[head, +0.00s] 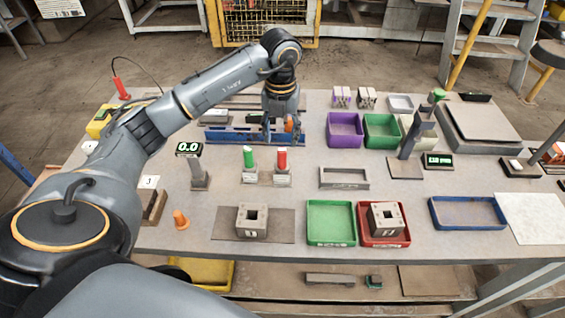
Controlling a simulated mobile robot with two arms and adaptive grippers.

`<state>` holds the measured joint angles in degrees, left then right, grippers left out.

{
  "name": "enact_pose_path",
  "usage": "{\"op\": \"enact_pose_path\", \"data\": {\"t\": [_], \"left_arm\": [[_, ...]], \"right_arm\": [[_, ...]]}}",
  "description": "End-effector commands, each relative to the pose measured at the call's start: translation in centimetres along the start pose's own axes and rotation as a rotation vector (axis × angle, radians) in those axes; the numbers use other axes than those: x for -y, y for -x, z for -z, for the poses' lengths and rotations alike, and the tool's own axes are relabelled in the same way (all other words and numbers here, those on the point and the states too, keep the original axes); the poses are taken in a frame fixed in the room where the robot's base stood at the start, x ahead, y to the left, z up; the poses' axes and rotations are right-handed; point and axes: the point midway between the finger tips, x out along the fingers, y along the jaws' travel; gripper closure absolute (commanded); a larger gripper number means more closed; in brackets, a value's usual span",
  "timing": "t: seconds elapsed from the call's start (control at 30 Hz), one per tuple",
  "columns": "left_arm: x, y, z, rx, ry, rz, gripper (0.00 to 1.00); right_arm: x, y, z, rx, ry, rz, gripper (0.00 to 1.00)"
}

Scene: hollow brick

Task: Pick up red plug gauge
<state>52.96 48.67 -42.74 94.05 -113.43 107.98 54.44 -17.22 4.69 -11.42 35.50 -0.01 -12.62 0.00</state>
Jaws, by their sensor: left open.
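The red plug gauge (282,160) stands upright with its red handle up in a small grey block, near the middle of the table. The green plug gauge (248,158) stands upright in a similar block just to its left. My left gripper (282,138) points down, open, and appears just behind the red handle in the picture. Its fingers are small and dark against the blue rail behind, so I cannot tell its exact height or distance from the gauge. No contact with the gauge shows. My right gripper is not in view.
A display post (198,165) stands left of the gauges. A blue rail (222,135) lies behind the gripper. A grey rectangular frame (344,184) lies to the right. Hollow bricks (252,234) and a green tray (331,207) are in front. Bare table separates these things.

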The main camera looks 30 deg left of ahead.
Motion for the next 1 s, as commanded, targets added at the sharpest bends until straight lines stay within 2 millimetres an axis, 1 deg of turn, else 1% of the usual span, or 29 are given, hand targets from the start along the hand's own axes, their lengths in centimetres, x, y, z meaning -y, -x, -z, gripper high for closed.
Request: {"op": "enact_pose_path", "data": {"t": [0.03, 0.13, 0.27, 0.37, 0.5, 0.63, 0.73, 0.93, 0.97, 1.0], "left_arm": [[0.0, -0.8, 0.1, -0.005, -0.001, -0.001, 0.49], [0.1, -2.2, 0.1, -0.003, -0.002, 0.001, 0.49], [0.1, -3.1, 0.0, -0.001, -0.003, 0.003, 0.49], [0.1, -3.8, -0.1, -0.003, -0.002, 0.003, 0.49], [0.2, -5.7, -0.5, -0.005, -0.002, 0.002, 0.49], [0.2, -7.6, -0.5, -0.004, -0.003, 0.002, 0.49], [0.2, -8.3, -0.6, -0.001, -0.003, 0.003, 0.49], [0.2, -8.4, -0.6, 0.0, -0.004, 0.003, 0.49], [0.2, -8.4, -0.6, 0.0, -0.004, 0.003, 0.51], [0.2, -8.4, -0.6, 0.0, -0.004, 0.003, 0.6]], "right_arm": [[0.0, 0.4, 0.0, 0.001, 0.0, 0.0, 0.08], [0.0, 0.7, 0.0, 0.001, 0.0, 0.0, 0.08], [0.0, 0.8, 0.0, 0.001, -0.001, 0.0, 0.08], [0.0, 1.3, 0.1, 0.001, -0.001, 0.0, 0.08], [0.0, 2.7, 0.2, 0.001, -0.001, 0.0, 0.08], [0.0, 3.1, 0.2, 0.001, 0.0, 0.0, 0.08], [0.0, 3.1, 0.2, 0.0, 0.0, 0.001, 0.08], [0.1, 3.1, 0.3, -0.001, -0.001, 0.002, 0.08], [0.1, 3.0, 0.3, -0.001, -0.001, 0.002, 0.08], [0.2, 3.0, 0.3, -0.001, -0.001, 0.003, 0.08]]}}
